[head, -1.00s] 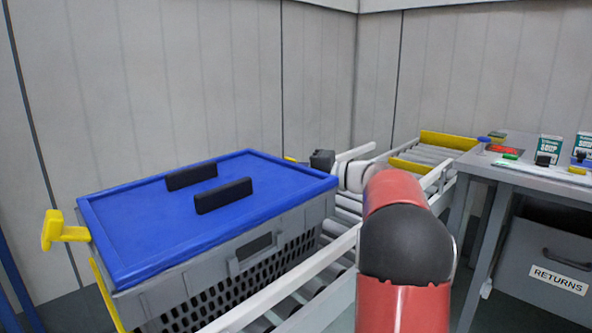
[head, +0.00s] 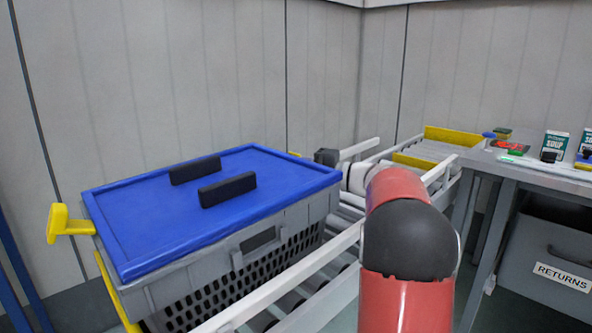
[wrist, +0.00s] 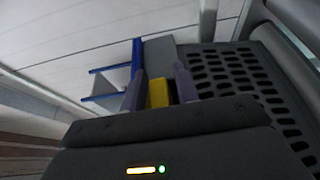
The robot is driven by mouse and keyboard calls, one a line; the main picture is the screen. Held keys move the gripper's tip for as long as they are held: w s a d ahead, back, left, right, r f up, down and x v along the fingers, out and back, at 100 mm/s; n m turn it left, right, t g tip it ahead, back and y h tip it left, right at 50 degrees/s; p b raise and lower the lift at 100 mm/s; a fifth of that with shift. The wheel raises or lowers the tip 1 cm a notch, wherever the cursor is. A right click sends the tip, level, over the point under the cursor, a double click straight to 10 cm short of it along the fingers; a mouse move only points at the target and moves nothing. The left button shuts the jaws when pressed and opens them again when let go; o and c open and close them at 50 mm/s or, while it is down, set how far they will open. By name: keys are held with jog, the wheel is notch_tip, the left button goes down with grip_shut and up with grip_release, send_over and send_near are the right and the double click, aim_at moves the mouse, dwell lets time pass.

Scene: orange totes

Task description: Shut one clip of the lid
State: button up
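The grey tote (head: 262,262) carries a blue lid (head: 130,240) with two black handles. A yellow clip (head: 62,224) at its left end sticks outward, away from the lid. A bit of yellow (head: 294,154) shows past the lid's far right edge. My gripper (head: 327,157) is at the tote's right end, mostly hidden by the lid and my arm. In the wrist view, the two fingers of my gripper (wrist: 158,80) stand apart with a yellow clip (wrist: 157,93) between them. The tote's perforated wall (wrist: 240,75) is to the right. Whether a finger touches the clip is unclear.
The tote stands on a roller conveyor with a pale side rail (head: 285,298). A grey table (head: 540,172) with soup boxes is at the right, above a RETURNS bin (head: 545,250). A wall stands close behind the conveyor.

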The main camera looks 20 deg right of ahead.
jog(key=shift+o, duration=0.7)
jog(key=b+v, duration=0.1)
jog(key=v, duration=0.7)
